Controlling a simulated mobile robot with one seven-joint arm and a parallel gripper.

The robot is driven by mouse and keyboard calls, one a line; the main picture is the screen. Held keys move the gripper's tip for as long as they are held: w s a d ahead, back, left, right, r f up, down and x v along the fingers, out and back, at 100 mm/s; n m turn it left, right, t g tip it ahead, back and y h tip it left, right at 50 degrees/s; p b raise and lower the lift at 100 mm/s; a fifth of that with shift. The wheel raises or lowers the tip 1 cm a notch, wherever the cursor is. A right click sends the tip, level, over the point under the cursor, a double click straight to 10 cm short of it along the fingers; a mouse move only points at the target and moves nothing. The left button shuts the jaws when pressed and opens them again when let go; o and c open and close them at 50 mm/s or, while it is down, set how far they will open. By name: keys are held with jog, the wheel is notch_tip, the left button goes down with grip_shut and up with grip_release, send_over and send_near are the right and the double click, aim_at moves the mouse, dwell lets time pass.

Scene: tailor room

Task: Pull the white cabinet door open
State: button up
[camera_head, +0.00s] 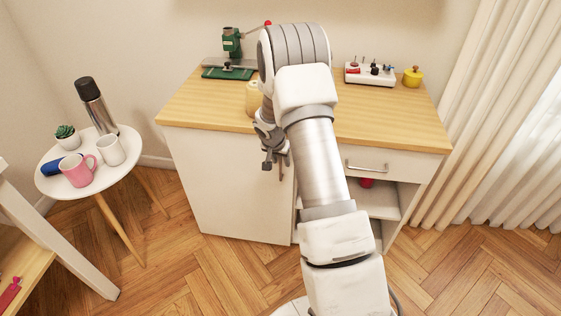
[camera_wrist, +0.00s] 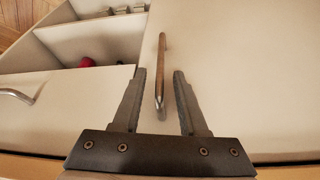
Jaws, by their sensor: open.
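The white cabinet door (camera_head: 225,185) is the left front of the wood-topped cabinet and looks shut. In the wrist view the door (camera_wrist: 240,75) fills the right side. Its brown bar handle (camera_wrist: 160,75) runs between the two fingers of my gripper (camera_wrist: 159,75), with a gap on each side. My gripper is open and has not closed on the handle. In the head view my gripper (camera_head: 275,163) is at the door's upper right edge, and my arm hides part of the cabinet front.
Right of the door are a drawer with a metal handle (camera_head: 367,167) and open shelves (camera_head: 375,202) holding a red item. A round side table (camera_head: 120,165) with mugs and a flask stands left. A green press (camera_head: 231,45) is on the top. Floor before the door is clear.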

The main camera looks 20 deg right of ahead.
grip_shut()
dwell(1.5)
